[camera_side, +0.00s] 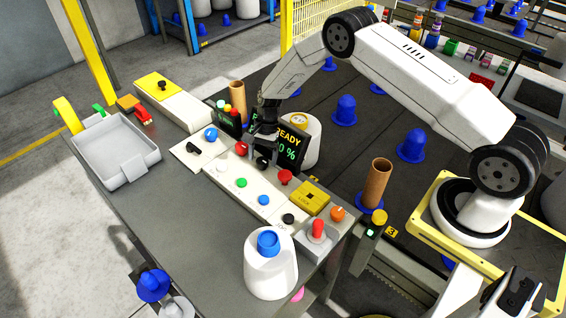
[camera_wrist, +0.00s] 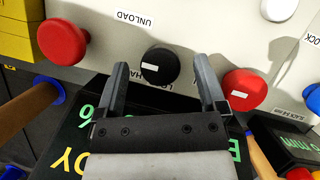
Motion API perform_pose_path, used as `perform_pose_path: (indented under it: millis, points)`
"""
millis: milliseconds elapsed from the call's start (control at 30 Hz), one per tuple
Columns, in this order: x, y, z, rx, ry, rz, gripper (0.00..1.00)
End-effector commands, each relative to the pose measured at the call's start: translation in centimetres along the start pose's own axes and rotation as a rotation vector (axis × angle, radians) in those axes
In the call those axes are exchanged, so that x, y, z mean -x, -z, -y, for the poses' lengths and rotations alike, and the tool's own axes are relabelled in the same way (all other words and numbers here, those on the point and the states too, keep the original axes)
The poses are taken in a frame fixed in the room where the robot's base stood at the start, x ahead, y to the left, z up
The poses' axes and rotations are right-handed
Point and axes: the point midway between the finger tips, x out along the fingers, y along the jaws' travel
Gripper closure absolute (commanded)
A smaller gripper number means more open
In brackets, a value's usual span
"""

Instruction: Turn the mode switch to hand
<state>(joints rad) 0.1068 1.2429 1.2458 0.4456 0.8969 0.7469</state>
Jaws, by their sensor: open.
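The mode switch is most likely the round black knob (camera_wrist: 158,66) in the wrist view, with a short white mark on its left part. Partly covered lettering ending in "HA" shows beside it. In the side view the black knob (camera_side: 263,163) sits on the white control panel (camera_side: 222,168), just below my gripper (camera_side: 262,146). My gripper (camera_wrist: 160,66) is open, with one finger on each side of the knob in the wrist view. I cannot tell whether the fingers touch it.
A dark READY screen (camera_side: 292,148) stands right behind. A white bottle with a blue cap (camera_side: 270,270) stands at the table's front.

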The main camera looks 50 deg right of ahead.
Motion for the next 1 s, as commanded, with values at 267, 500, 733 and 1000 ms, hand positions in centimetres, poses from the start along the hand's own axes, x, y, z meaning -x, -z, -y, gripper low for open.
perform_pose_path:
  millis: [267,500,733,1000]
  points:
    - [-0.48,-0.01,0.00,0.000,0.001,0.000,0.10]
    - [-0.45,0.00,0.01,0.000,0.001,0.000,0.57]
    - [-0.43,0.00,0.00,0.001,0.000,0.000,1.00]
    - [-0.41,0.04,0.06,0.037,-0.015,-0.001,1.00]
